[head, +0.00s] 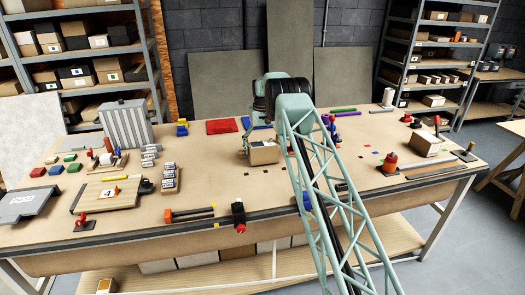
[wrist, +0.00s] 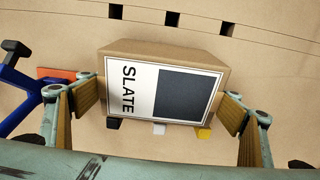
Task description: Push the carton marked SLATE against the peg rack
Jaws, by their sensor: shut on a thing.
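The carton marked SLATE (wrist: 135,90) is a brown box with a white label and a dark grey square, in the middle of the wrist view. In the head view the carton (head: 264,156) is near the middle of the table. My gripper (wrist: 162,104) has one finger on each side of the carton and is shut on it; in the head view my gripper (head: 263,147) is partly hidden by my arm.
Dark square holes (wrist: 171,19) mark the table on one side of the carton. A blue part (wrist: 22,90) lies beside the left finger. A red panel (head: 222,126) lies behind and left of the carton. Small labelled boxes (head: 169,178) stand to the left.

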